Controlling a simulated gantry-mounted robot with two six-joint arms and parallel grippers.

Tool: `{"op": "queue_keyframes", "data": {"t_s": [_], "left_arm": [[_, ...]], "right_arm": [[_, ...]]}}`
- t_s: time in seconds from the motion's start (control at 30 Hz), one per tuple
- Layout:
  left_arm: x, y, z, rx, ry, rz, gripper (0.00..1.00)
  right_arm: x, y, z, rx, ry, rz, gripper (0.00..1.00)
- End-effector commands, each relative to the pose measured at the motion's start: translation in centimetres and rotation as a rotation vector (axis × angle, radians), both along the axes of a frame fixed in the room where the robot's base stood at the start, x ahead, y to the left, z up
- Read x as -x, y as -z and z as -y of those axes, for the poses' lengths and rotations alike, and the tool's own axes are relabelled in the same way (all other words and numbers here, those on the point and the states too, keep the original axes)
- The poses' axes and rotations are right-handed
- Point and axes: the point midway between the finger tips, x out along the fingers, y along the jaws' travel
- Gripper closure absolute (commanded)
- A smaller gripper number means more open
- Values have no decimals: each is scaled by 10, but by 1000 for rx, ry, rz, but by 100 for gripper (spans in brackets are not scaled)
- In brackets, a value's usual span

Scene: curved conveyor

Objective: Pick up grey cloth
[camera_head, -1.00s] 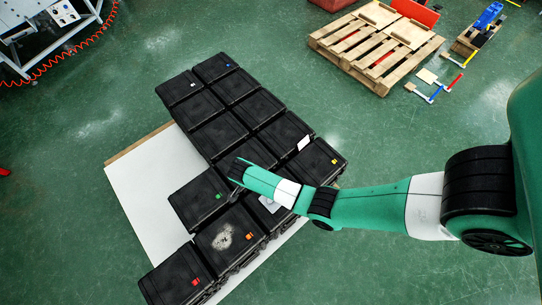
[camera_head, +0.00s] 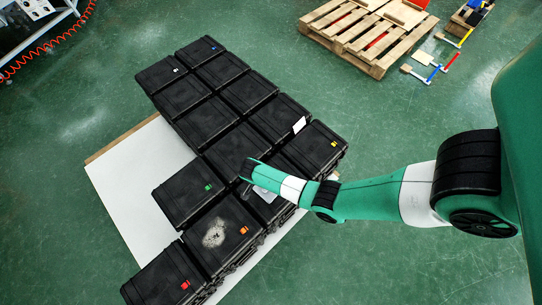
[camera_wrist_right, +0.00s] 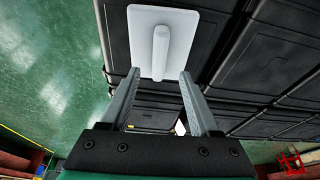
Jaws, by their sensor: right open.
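No thing that is plainly a grey cloth shows. A light grey flat plate with a raised bar-shaped handle (camera_wrist_right: 160,50) lies on the black cases in the right wrist view. Part of this plate (camera_head: 263,194) also shows beside my right gripper in the head view. My right gripper (camera_wrist_right: 159,75) is open, its two fingers pointing at the plate with the handle between their lines. Nothing is clearly held, and whether the fingers touch the plate cannot be told. A pale grey dusty patch (camera_head: 213,234) marks the top of the case with the orange tag. My left gripper is not in view.
Several black cases stand close together on a white board (camera_head: 125,190). A small white card (camera_head: 299,125) stands on one case. A wooden pallet (camera_head: 345,40) lies on the green floor at the top right. Open floor surrounds the board.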

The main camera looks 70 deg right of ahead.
Motion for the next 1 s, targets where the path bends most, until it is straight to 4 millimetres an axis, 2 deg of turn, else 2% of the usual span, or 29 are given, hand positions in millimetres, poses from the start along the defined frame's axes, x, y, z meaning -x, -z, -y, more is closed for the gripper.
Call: {"op": "queue_keyframes", "data": {"t_s": [0.23,0.33,1.0], "left_arm": [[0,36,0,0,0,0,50],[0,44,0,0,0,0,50],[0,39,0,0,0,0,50]], "right_arm": [[4,40,2,0,0,0,38],[6,51,7,0,1,0,38],[6,53,8,0,0,0,38]]}}
